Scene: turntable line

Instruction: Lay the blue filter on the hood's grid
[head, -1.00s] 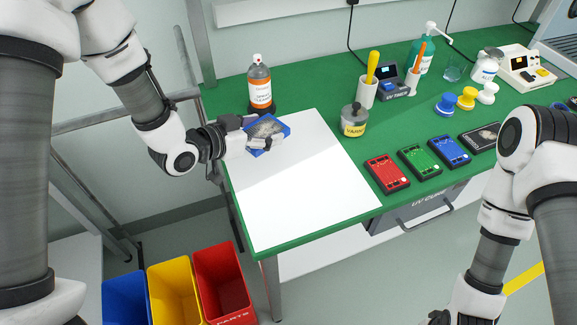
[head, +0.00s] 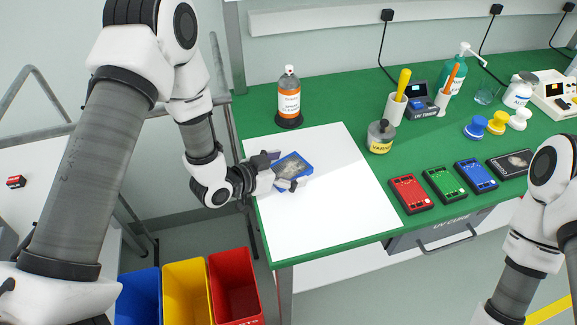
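The blue filter (head: 292,165), a flat blue frame with a grey-brown middle, is in my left gripper (head: 279,172). The gripper's fingers are shut on the filter's left and near side. The filter is over the far part of a white mat (head: 330,210); whether it touches the mat I cannot tell. My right gripper is out of view; only my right arm shows at the right edge. The hood and its grid are not in view.
Behind the filter stands a spray bottle (head: 289,99). A varnish jar (head: 380,137) is to its right. Red (head: 409,194), green (head: 444,184) and blue (head: 475,175) boxes lie along the green table's front. Coloured bins (head: 236,285) stand on the floor. The near mat is clear.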

